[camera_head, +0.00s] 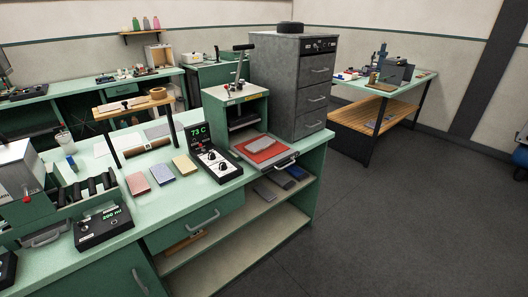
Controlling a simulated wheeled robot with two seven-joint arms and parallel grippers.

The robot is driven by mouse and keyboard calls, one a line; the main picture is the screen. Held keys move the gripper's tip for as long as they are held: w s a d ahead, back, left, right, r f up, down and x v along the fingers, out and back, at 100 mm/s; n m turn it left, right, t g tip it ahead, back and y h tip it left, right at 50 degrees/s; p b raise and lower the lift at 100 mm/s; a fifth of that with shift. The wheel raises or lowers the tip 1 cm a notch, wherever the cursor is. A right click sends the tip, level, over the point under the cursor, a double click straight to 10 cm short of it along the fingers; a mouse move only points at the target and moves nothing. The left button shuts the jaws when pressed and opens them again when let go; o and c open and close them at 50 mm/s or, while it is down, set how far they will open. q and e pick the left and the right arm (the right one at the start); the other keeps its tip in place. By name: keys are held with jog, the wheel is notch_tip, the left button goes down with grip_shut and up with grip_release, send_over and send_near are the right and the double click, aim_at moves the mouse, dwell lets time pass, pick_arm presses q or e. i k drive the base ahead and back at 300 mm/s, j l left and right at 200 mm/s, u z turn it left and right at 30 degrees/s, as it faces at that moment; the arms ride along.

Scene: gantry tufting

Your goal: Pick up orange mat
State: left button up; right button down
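An orange-red mat (267,155) lies flat on the pulled-out tray (287,161) at the front of the green press (221,96). A small grey slab (258,144) rests on top of the mat and covers part of it. Neither of my grippers shows in the head view.
Left of the tray stands a black control box (215,160) reading 73 C. Pink (138,183), blue (162,174) and yellow (184,165) pads lie on the green counter. A grey drawer cabinet (296,85) stands behind right. Open floor (400,215) lies right.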

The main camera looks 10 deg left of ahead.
aim_at(255, 147)
jog(key=i+j+z, duration=0.15)
jog(key=j, duration=0.15)
jog(key=i+j+z, duration=0.2)
jog(key=j, duration=0.15)
jog(key=i+j+z, duration=0.15)
jog(key=j, duration=0.2)
jog(key=j+z, duration=0.2)
jog(key=j, duration=0.2)
